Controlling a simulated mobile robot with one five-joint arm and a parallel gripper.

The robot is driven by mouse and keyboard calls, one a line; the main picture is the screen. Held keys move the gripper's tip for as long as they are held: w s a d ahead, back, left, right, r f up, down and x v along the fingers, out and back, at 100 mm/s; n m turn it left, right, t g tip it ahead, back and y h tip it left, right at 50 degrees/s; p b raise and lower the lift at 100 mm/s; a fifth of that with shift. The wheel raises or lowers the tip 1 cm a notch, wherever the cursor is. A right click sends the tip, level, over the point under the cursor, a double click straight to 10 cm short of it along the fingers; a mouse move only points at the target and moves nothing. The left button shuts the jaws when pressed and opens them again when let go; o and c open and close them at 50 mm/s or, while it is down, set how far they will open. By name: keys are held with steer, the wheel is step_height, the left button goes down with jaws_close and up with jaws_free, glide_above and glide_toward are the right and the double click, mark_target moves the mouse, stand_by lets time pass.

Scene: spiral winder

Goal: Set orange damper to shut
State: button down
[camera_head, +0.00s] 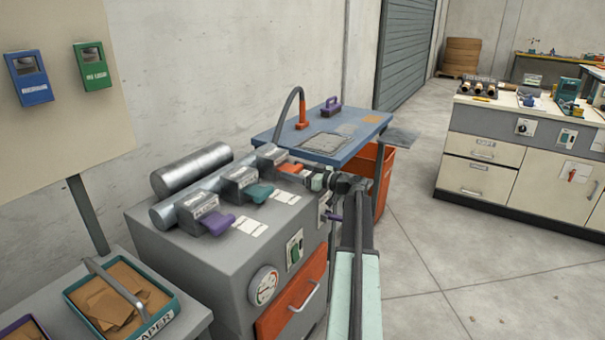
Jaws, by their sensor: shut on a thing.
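The orange damper (287,167) is a small orange lever that sticks out of the rearmost of three grey housings on top of the grey machine (160,256). My gripper (304,175) reaches it from the right and is shut on its outer end. The gripper hides the lever's tip and most of the label beside it. The teal damper (260,192) and the purple damper (218,224) sit nearer along the same row, each beside a white label. I cannot read the orange damper's setting.
A blue table (362,138) with an orange nozzle and hose stands behind the machine. A teal-rimmed tray (152,325) of brown pieces is at front left. Floor is clear right of my arm, before a drawer bench (480,165).

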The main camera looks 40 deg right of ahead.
steer(key=shift+w+r, duration=0.1)
steer(key=shift+w, duration=0.05)
steer(key=shift+c, duration=0.6)
jaws_free()
steer(key=shift+w, duration=0.15)
steer(key=v, duration=0.8)
steer(key=shift+a, duration=0.1)
